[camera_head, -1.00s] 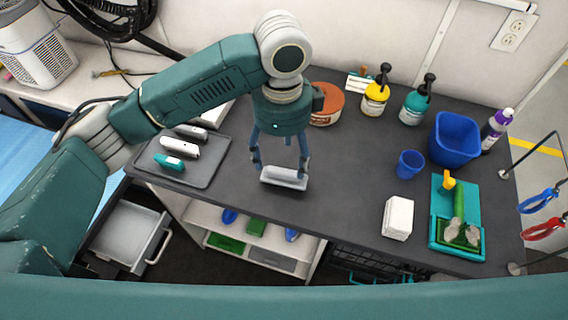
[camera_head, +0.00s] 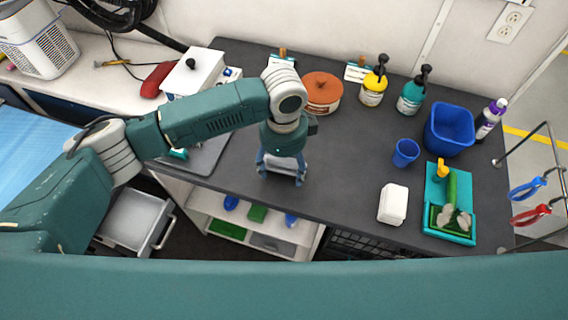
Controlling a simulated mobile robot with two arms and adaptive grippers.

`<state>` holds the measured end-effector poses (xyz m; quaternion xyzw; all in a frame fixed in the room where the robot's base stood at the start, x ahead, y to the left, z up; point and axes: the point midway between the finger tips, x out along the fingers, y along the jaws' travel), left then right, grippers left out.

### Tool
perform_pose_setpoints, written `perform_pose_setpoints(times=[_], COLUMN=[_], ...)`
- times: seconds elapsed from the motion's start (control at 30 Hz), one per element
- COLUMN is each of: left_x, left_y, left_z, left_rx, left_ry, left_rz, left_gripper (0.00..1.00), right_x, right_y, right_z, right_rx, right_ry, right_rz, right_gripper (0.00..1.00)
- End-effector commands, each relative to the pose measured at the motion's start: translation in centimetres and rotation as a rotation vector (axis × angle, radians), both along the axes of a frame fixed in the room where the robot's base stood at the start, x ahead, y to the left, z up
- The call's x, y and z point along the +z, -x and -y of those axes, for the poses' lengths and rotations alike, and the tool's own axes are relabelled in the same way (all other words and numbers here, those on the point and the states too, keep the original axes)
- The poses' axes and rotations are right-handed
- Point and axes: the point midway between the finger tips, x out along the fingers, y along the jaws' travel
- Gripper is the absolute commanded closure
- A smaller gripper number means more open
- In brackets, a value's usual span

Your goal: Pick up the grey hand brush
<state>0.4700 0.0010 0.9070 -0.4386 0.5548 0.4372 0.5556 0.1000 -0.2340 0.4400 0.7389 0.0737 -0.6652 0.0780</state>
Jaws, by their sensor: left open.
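The grey hand brush (camera_head: 283,167) lies on the dark counter (camera_head: 340,185), near its front edge. My left gripper (camera_head: 282,174) is directly over the brush and points down, with its fingers apart, one at each end of it. Whether the fingers touch the brush cannot be told. The gripper's body hides part of the brush. My right gripper is out of the picture.
A grey tray (camera_head: 210,158) is mostly under my left arm. An orange-lidded pot (camera_head: 322,90), yellow bottle (camera_head: 374,85) and teal bottle (camera_head: 413,95) stand behind. White stacked cloths (camera_head: 393,204), a blue cup (camera_head: 405,152) and a teal tray (camera_head: 462,238) are right.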

Motion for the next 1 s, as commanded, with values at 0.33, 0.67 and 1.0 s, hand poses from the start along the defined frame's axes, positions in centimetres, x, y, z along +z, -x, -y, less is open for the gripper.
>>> perform_pose_setpoints(times=[0.33, 0.67, 1.0], left_x=[0.0, 0.3, 4.9], left_y=[0.0, 0.0, -0.2], left_z=[0.0, 0.0, 0.1], left_rx=[0.001, 0.001, -0.001], left_ry=[0.000, 0.000, 0.003], left_rz=[0.000, 0.001, 0.004], left_gripper=[0.82, 0.82, 0.82], right_x=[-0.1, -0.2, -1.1], right_y=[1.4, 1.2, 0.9], right_z=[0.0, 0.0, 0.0], right_rx=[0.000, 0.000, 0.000], right_ry=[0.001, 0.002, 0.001], right_rz=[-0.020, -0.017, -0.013], right_gripper=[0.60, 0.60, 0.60])
